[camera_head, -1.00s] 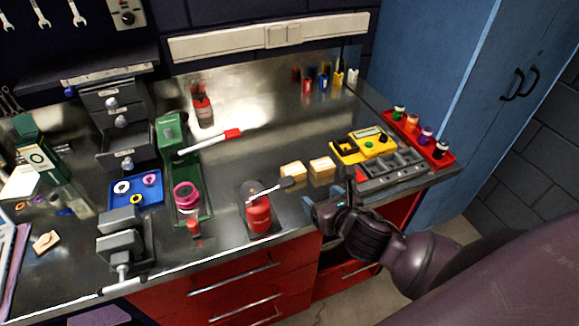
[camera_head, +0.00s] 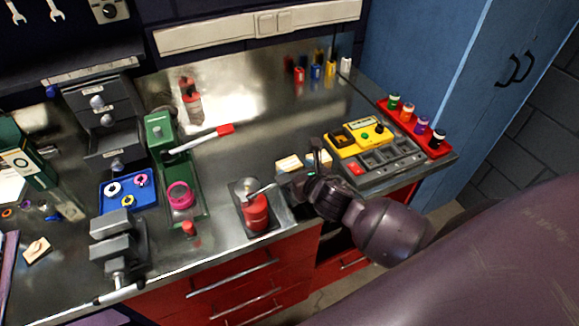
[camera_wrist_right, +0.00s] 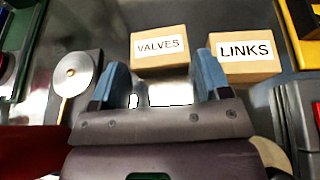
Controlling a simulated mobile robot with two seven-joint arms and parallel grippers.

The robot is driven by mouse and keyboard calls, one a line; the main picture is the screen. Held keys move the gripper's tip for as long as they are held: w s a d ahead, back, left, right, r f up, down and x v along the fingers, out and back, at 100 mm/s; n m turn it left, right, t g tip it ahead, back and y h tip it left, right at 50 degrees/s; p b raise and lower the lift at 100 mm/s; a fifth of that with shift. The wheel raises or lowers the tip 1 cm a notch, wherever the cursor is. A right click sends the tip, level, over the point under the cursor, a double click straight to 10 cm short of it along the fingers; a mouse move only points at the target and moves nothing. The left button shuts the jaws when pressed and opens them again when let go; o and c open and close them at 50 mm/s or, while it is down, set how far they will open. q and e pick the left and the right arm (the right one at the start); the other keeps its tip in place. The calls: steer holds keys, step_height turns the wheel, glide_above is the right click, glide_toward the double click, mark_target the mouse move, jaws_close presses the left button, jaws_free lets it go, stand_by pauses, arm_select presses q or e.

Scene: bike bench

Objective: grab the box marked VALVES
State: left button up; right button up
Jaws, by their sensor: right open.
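The box marked VALVES (camera_wrist_right: 158,50) is a small tan carton with a white label, just ahead of my right gripper in the right wrist view. It stands on the steel bench, left of a similar box marked LINKS (camera_wrist_right: 244,57). In the head view the VALVES box (camera_head: 288,163) is the left one of the pair, and my right arm partly hides the pair. My right gripper (camera_wrist_right: 162,85) is open, with bare bench between its blue-grey fingers. It is in front of the VALVES box and apart from it. My left gripper is not in view.
A red can with a metal spout (camera_head: 255,210) stands left of the right gripper. A grey tray (camera_head: 385,163) and a yellow case (camera_head: 352,142) lie to the right. A green press (camera_head: 163,135) stands further left. Bench behind the boxes is clear.

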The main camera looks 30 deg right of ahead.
mark_target(293, 169)
steer(key=shift+x, duration=1.5)
steer(key=c, duration=0.6)
steer(key=shift+r, duration=0.1)
